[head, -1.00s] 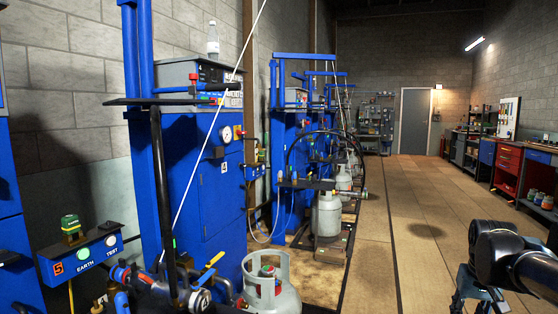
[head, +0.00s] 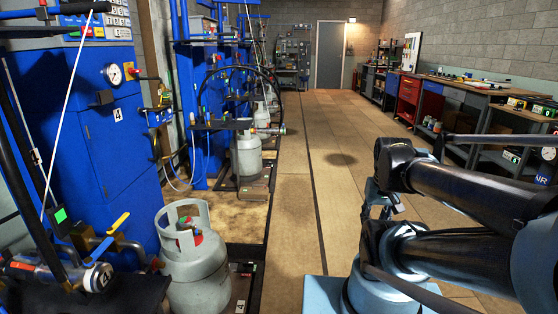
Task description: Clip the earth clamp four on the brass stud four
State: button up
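A small blue box (head: 158,117) projects beside the blue cabinet (head: 110,165) marked 4 in the head view. Small coloured parts sit on and above this box, too small to tell whether one is the earth clamp four. I cannot make out the brass stud four. My black arm fills the right side of the view, but I cannot pick out my gripper's fingers there.
A grey gas cylinder (head: 195,270) stands at the lower left before the cabinet, close to pipes and a yellow-handled valve (head: 119,223). More blue stations line the left wall. Workbenches (head: 470,88) line the right. The floor aisle (head: 300,165) between is clear.

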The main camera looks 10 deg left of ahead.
aim_at(166, 94)
jog(key=u, duration=0.05)
jog(key=i, duration=5.2)
jog(key=u, duration=2.7)
